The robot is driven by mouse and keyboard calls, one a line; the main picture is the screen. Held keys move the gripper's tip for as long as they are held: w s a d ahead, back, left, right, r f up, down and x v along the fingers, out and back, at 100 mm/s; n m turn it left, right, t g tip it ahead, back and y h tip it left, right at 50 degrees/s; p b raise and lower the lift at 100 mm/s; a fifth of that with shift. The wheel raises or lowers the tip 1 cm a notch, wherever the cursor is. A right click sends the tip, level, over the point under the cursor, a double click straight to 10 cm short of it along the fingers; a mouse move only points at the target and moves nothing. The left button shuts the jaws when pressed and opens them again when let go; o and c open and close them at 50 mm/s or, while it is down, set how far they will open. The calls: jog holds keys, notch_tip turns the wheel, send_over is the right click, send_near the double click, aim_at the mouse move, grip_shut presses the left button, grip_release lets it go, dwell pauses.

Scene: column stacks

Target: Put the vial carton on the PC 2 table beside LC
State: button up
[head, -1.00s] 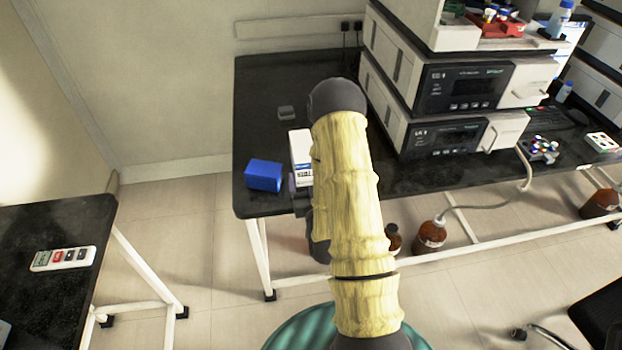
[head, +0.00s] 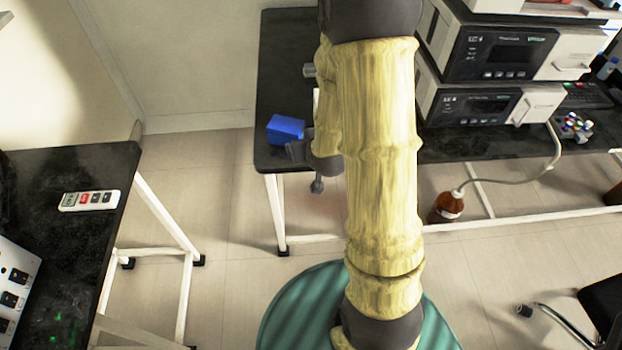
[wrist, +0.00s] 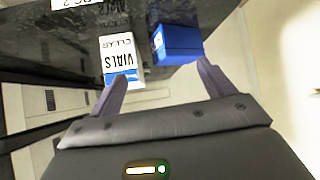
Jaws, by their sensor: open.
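The vial carton (wrist: 121,55) is white with a blue end and reads "VIALS CLEAR". In the wrist view it lies on the black table (wrist: 75,33), close beside a blue box (wrist: 178,45). In the head view the table (head: 283,45) stands by the LC stack (head: 487,104), and my arm hides nearly all of the carton. My gripper (wrist: 162,72) is open, with nothing held. Its left fingertip overlaps the carton's near end in the picture; contact cannot be told. Its right fingertip is near the blue box.
The blue box (head: 285,129) sits at the table's front left corner. A brown bottle (head: 447,207) stands below the bench. A chair (head: 590,310) is at lower right. Floor lies between the tables.

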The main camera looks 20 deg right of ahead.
jog(key=s+a+r+g, duration=0.2)
jog(key=s+r+g, duration=0.1)
jog(key=s, duration=0.4)
jog(key=s+a+r+n+g+y, duration=0.1)
jog(key=s+a+r+g, duration=0.2)
jog(key=s, duration=0.5)
jog(key=shift+a+g, duration=0.15)
jog(key=shift+g, duration=0.55)
